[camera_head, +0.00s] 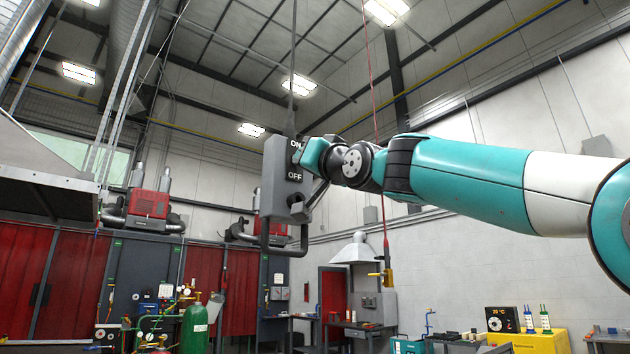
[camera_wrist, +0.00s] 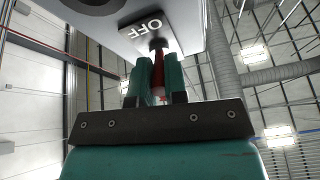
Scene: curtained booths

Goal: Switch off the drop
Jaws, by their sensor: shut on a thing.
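The drop is a grey hanging box (camera_head: 275,185) with white ON and OFF labels (camera_head: 295,175), hung from a dark pole in the head view. In the wrist view its underside and the OFF label (camera_wrist: 148,27) show close up. A red switch lever (camera_wrist: 157,76) with a dark neck sticks out beside the OFF label. My gripper (camera_wrist: 158,68) has its two teal fingers shut on the red lever, one on each side.
A dark bent tube (camera_head: 282,250) hangs under the box. A red cable with a yellow hanging piece (camera_head: 387,277) comes down behind my arm. Red curtains (camera_head: 60,285), a green gas cylinder (camera_head: 195,325) and benches stand farther back.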

